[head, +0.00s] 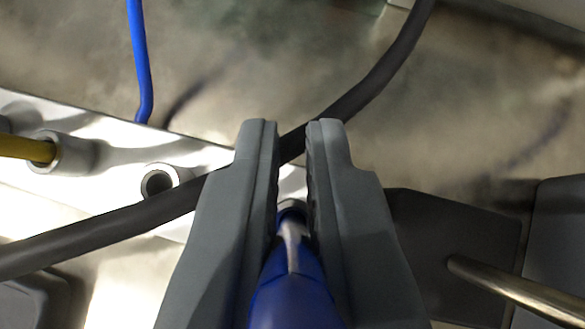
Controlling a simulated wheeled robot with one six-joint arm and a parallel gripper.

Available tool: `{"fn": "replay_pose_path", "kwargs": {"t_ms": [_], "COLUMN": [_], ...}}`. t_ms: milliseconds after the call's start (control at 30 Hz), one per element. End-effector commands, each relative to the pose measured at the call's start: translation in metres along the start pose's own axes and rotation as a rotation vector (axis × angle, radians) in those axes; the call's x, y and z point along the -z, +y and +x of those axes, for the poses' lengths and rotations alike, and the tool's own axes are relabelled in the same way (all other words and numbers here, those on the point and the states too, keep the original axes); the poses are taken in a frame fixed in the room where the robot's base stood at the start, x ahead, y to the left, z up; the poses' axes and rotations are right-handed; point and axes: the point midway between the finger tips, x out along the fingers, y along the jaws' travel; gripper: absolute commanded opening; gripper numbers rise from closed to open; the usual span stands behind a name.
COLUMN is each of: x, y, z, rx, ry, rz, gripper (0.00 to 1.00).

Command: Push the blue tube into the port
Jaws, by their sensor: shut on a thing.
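My gripper (292,132) reaches up from the bottom centre, its two grey fingers a narrow gap apart. A glossy blue tube (290,295) lies between the fingers at the bottom and is gripped there. A pale ring-like shape (291,206) shows just beyond its front end; I cannot tell whether it is a port or whether they touch. A thin blue length (138,60) hangs at the top left; its link to the held tube is not visible. An empty round port (158,182) sits on the bright metal plate (112,138), left of my gripper.
A thick black hose (100,230) runs from the lower left past my fingertips to the top right. A yellow tube (25,147) sits in a port at the far left. A metal rod (510,290) and dark blocks (455,240) stand on the right.

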Motion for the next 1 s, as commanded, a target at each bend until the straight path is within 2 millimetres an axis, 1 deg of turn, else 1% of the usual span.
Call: {"fn": "replay_pose_path", "kwargs": {"t_ms": [267,300,367,400,667,767,867,1000], "x": [-0.004,-0.004,-0.004,-0.004,-0.004,-0.004,-0.003,-0.003], "y": [0.000,0.000,0.000,0.000,0.000,0.000,0.000,0.000], "z": [0.004,0.004,0.004,0.004,0.004,0.001,-0.008,-0.031], "rx": [0.000,0.000,0.000,0.000,0.000,0.000,0.000,0.000], "ry": [-0.001,0.000,0.000,0.000,0.000,0.001,0.002,0.003], "rz": [0.000,0.000,0.000,0.000,0.000,0.000,0.000,0.000], "gripper": [0.00,0.14,0.25,0.33,0.33,0.33,0.33,0.33]}}
